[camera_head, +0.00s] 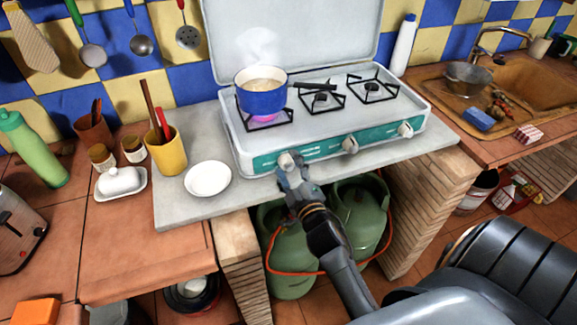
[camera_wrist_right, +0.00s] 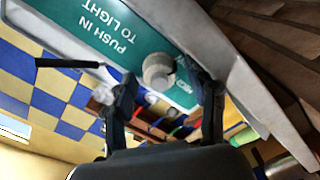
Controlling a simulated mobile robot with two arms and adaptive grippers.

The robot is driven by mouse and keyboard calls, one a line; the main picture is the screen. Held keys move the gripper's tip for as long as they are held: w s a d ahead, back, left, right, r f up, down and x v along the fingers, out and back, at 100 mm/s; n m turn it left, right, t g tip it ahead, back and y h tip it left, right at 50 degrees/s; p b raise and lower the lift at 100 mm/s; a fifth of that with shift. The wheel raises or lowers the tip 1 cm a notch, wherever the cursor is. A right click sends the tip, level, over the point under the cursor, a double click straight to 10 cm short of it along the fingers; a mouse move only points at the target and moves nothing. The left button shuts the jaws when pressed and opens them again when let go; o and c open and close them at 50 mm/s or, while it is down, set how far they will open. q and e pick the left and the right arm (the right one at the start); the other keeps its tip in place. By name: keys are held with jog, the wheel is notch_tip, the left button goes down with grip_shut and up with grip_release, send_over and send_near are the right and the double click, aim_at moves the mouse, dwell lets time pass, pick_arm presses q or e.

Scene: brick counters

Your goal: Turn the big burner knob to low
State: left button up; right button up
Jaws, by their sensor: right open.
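The white camping stove (camera_head: 318,118) has a teal front strip with three pale knobs. The left knob (camera_head: 286,160) sits below the burner with the blue pot (camera_head: 262,97); a pink-violet flame glows under the pot. My right gripper (camera_head: 291,176) is right in front of this left knob and partly covers it. In the wrist view the pale round knob (camera_wrist_right: 158,71) lies between the spread fingertips of my right gripper (camera_wrist_right: 163,88), with a gap on the left finger's side. Contact on the right finger's side is unclear. The knob's pointer setting cannot be read. My left gripper is out of view.
The middle knob (camera_head: 350,145) and right knob (camera_head: 405,129) sit further along the strip. A white plate (camera_head: 208,179) and yellow utensil cup (camera_head: 167,152) stand left of the stove. Green gas cylinders (camera_head: 358,212) with an orange hose are below the counter.

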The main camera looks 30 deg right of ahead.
jog(key=v, duration=0.7)
dwell(0.4)
